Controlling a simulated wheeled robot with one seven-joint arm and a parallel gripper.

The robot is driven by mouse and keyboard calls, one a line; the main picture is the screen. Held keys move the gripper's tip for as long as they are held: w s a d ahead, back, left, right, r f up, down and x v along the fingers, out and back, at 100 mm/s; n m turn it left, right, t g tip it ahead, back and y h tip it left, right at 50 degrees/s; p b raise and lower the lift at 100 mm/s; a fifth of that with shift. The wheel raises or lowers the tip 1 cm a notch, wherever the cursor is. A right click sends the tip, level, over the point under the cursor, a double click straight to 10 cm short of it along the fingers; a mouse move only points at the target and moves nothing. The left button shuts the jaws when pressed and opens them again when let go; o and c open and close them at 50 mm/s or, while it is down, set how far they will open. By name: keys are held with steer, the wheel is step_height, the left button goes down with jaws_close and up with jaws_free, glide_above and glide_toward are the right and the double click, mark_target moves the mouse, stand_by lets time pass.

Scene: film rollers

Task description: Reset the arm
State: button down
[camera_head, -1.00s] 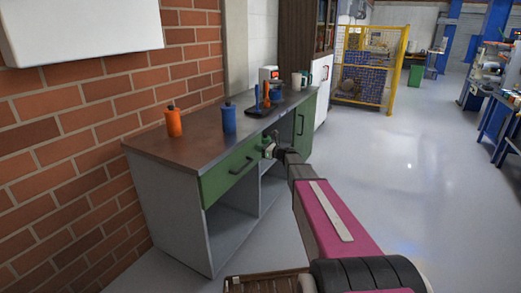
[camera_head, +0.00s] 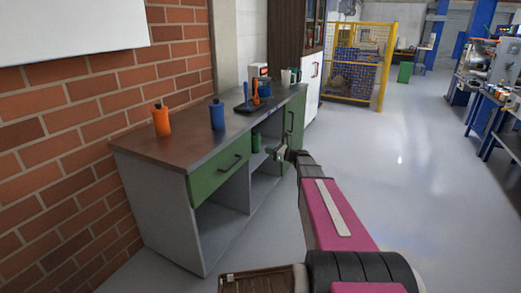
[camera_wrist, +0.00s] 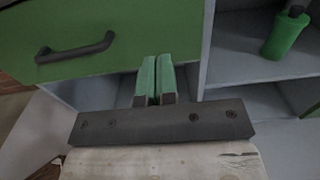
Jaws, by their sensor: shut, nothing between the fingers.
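My gripper (camera_wrist: 155,82) is shut and empty, its two green fingers side by side in the wrist view. In the head view my gripper (camera_head: 276,153) is at the end of my magenta arm, in front of the cabinet's open shelves. The wrist view shows the green drawer front (camera_wrist: 75,35) with its dark handle at the left of the fingers. The fingers appear in front of the cabinet's open compartment; whether they touch it, I cannot tell.
The cabinet (camera_head: 170,215) stands against a brick wall, with an orange bottle (camera_head: 161,121), a blue bottle (camera_head: 217,115) and a dark tool stand (camera_head: 245,108) on top. A green bottle (camera_wrist: 287,33) stands on an inner shelf. Open floor (camera_head: 400,190) lies to the right.

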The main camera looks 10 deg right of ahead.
steer(key=s+a+f+n+g+h, duration=0.2)
steer(key=s+a+f+n+g, duration=0.1)
steer(key=s+n, duration=0.3)
steer(key=s+a+f+n+g+h, duration=0.2)
steer(key=s+f+n, duration=0.15)
steer(key=s, duration=0.45)
steer(key=s+a+f+n+g+h, duration=0.2)
steer(key=s+a+f+n+g, duration=0.15)
steer(key=s+n, duration=0.2)
steer(key=s+d+f+n+g+h, duration=0.1)
steer(key=s+d+n+h, duration=0.1)
steer(key=s+n+h, duration=0.2)
steer(key=s+d+f+n+g+h, duration=0.1)
steer(key=s+n+h, duration=0.3)
steer(key=s, duration=0.6)
steer(key=shift+s+d+f+n+h, duration=0.35)
steer(key=shift+d+n, duration=0.3)
steer(key=shift+n, duration=0.45)
